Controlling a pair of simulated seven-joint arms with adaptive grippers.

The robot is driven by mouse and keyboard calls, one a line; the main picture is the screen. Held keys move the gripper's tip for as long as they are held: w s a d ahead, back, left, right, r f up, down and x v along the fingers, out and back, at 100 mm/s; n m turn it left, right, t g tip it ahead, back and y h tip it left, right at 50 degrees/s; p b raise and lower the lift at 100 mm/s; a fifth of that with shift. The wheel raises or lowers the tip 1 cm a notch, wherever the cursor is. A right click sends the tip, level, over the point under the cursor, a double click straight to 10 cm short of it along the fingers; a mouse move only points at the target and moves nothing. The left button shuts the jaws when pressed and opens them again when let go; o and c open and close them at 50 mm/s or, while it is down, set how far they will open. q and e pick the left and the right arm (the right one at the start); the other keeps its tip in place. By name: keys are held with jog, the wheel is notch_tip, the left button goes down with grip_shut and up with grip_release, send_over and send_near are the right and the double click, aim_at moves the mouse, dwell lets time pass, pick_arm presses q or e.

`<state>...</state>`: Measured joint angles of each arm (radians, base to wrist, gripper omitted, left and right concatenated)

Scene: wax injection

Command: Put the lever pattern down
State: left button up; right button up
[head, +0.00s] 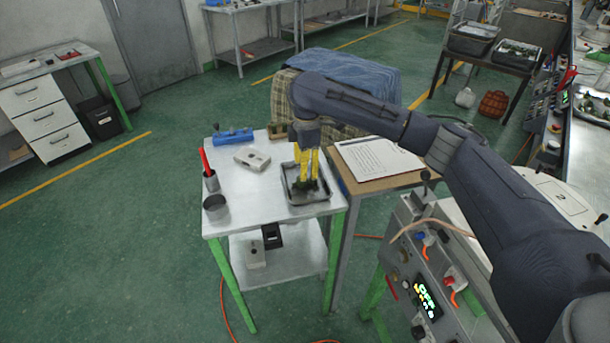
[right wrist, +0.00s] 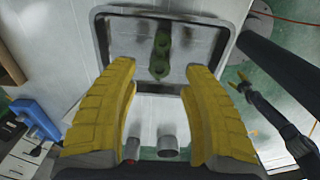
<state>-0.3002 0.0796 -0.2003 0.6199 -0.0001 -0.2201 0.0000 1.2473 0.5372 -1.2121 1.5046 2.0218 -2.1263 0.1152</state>
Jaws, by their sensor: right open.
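The lever pattern (right wrist: 160,54) is a small green bar with round bosses. It lies in the shallow grey metal tray (right wrist: 222,20) and shows between my right fingertips in the right wrist view. In the head view the tray (head: 292,198) sits at the right front of the white table. My right gripper (head: 307,180) points down over the tray with yellow fingers. In the right wrist view the right gripper (right wrist: 160,68) is open, a gap on each side of the pattern. My left gripper (right wrist: 241,82) shows small at the right of that view; its opening is unclear.
On the white table (head: 262,205) stand a blue tool (head: 233,136), a pale block (head: 252,158), a grey cup (head: 216,207) and a holder with a red item (head: 209,178). A clipboard (head: 378,158) lies on the table to the right. The middle of the white table is clear.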

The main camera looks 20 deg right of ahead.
notch_tip(320, 180, up, 8)
jog(key=shift+f, duration=0.2)
dwell(0.5)
